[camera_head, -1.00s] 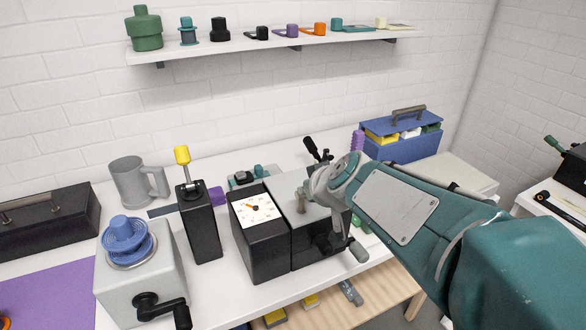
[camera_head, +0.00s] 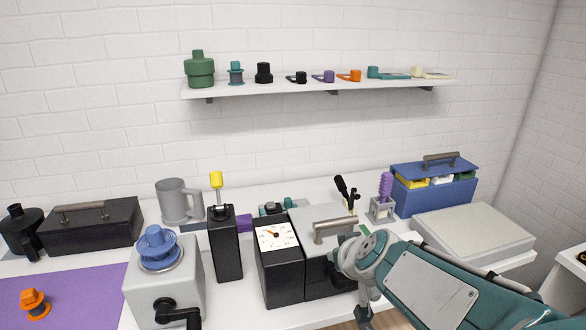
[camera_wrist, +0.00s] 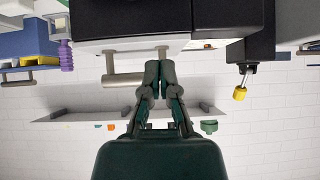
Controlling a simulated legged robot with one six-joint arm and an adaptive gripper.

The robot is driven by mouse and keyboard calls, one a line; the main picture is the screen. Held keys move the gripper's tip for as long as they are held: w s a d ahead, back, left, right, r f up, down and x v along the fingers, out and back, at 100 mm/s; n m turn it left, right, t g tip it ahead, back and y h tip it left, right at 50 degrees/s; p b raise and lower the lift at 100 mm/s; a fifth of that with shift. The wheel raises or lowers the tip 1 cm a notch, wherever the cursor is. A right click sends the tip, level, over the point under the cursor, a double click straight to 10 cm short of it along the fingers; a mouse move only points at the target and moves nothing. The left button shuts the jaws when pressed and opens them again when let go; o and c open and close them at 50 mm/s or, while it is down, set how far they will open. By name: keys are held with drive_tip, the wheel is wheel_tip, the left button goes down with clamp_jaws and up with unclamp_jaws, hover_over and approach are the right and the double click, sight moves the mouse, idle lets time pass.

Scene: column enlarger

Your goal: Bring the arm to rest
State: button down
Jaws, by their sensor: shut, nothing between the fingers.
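My teal arm (camera_head: 445,290) reaches in from the lower right of the head view, its grey wrist joint (camera_head: 362,258) in front of the grey-topped black box (camera_head: 318,268). In the wrist view my gripper (camera_wrist: 158,72) has its dark fingertips together with nothing between them. The grey bar handle (camera_head: 333,228) on that box is behind the wrist joint in the head view. In the wrist view a grey bar handle (camera_wrist: 124,80) shows just left of the fingertips; I cannot tell whether they touch.
The bench is crowded: a dial box (camera_head: 276,237), a black post with yellow knob (camera_head: 225,250), a grey crank box (camera_head: 160,290), a mug (camera_head: 175,203), a blue caddy (camera_head: 445,196) and a pale flat box (camera_head: 473,235). A wall shelf (camera_head: 300,88) holds small parts.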

drive_tip(key=s+d+m+g+h, duration=0.2)
drive_tip(key=s+d+g, duration=0.1)
drive_tip(key=s, duration=1.6)
drive_tip(key=shift+d+g, duration=0.15)
drive_tip(key=shift+g, duration=0.35)
drive_tip(key=shift+s, duration=0.1)
